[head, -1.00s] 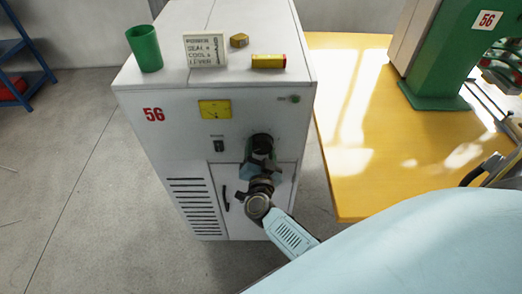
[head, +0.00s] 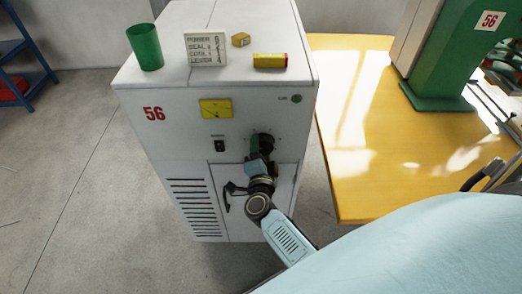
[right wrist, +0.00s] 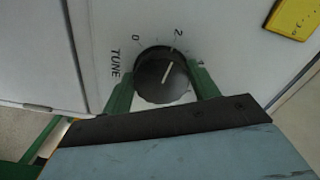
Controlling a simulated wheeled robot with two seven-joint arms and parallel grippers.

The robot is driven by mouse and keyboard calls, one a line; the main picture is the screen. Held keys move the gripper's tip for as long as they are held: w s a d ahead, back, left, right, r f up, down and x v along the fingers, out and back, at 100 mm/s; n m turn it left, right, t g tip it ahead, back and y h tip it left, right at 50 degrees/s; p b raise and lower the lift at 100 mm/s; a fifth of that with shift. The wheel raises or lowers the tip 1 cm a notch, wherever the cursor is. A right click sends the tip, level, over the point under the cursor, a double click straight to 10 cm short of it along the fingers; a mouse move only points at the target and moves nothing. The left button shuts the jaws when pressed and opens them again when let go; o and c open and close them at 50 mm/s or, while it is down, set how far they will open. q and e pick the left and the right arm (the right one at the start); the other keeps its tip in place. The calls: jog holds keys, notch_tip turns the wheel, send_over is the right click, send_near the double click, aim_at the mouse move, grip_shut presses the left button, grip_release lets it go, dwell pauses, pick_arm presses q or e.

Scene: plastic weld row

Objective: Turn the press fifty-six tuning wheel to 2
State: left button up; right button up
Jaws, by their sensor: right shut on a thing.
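The press fifty-six tuning wheel (right wrist: 161,76) is a round black knob marked TUNE on the front of the white cabinet (head: 180,115). Its white pointer line points up and slightly right, close to the printed 2 (right wrist: 178,32). A printed 0 is to the left of it. My right gripper (right wrist: 163,88) is shut on the wheel, with one green finger on each side. In the head view the wheel (head: 265,141) is partly hidden by my right gripper (head: 261,154). My left gripper is not in view.
A yellow table (head: 370,150) carries the green press (head: 435,60).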

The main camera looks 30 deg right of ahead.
jog(key=shift+f, duration=0.1)
jog(key=o, duration=1)
jog(key=shift+c, duration=0.2)
jog(key=v, duration=1.3)
jog(key=shift+s, duration=0.25)
jog(key=shift+a, duration=0.1)
